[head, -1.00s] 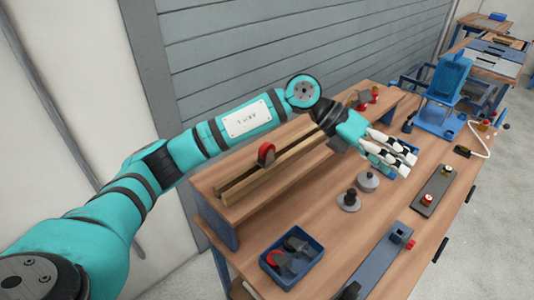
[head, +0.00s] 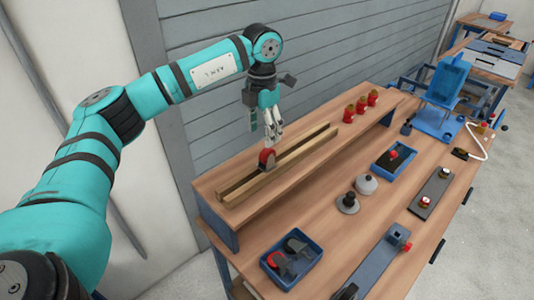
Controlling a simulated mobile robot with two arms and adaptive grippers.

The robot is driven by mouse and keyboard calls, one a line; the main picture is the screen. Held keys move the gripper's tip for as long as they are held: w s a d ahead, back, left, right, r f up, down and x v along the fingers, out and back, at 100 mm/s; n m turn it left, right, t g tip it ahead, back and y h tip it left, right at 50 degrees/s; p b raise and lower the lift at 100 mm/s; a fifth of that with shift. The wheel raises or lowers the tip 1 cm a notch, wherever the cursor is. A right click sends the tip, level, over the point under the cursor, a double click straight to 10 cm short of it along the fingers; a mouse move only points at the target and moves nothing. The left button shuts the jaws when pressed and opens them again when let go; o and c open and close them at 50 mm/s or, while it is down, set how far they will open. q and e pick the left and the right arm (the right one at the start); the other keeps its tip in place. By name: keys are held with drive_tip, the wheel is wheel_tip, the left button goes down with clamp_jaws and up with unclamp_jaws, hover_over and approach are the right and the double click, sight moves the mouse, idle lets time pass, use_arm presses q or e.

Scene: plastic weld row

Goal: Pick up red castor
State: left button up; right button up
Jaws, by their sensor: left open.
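A red castor (head: 267,158) with dark parts sits upright between two wooden rails (head: 300,156) on the raised shelf. My left gripper (head: 272,143) points down from above, with its fingertips just over and beside the castor's top. It is open, with nothing held. Whether a fingertip touches the castor I cannot tell. My right gripper is not in view.
Several red and gold fittings (head: 361,105) stand at the shelf's far end. On the bench (head: 325,225) below are a blue tray with red and dark parts (head: 317,262), a smaller blue tray (head: 381,165), and grey round pieces (head: 366,185). Bare bench lies between them.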

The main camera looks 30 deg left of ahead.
sight(267, 154)
use_arm(q)
wheel_tip(267, 154, down, 3)
drive_tip(key=shift+r+p, duration=0.1)
drive_tip(key=shift+p, duration=0.2)
drive_tip(key=f+p, duration=0.1)
drive_tip(key=f, duration=0.1)
drive_tip(key=d+f+p, duration=0.1)
drive_tip(key=f, duration=0.1)
drive_tip(key=shift+w+d+f+p, duration=0.1)
drive_tip(key=shift+w+f+p, duration=0.1)
drive_tip(key=shift+f+p, duration=0.2)
drive_tip(key=shift+f, duration=0.35)
drive_tip(key=shift+r, duration=0.1)
clamp_jaws()
